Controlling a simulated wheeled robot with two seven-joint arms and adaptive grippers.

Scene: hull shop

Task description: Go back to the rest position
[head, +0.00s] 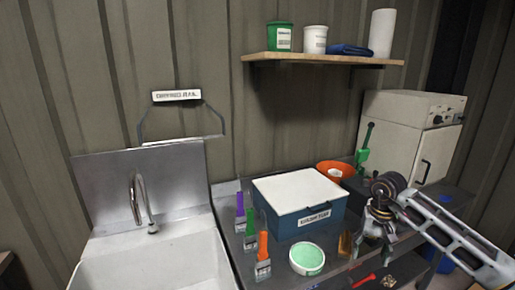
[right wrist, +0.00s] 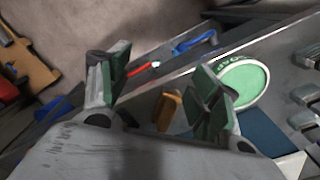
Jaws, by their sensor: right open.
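My right gripper (head: 368,248) is over the right part of the workbench (head: 232,240), its arm coming in from the right. In the right wrist view my right gripper (right wrist: 160,88) has its two fingers well apart with nothing between them. Beyond the fingers lie a small amber block (right wrist: 169,110), a red-handled tool (right wrist: 140,68) and a round tub with green contents (right wrist: 243,84). The tub (head: 307,258) stands left of the gripper in the head view. My left gripper is not in either view.
A blue box with a white lid (head: 300,190) stands on the bench, beside purple, green and orange-handled brushes (head: 263,255). An orange bucket (head: 330,167) and a white cabinet (head: 400,135) are behind. A sink (head: 155,260) is at left; a loaded shelf (head: 320,59) hangs above.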

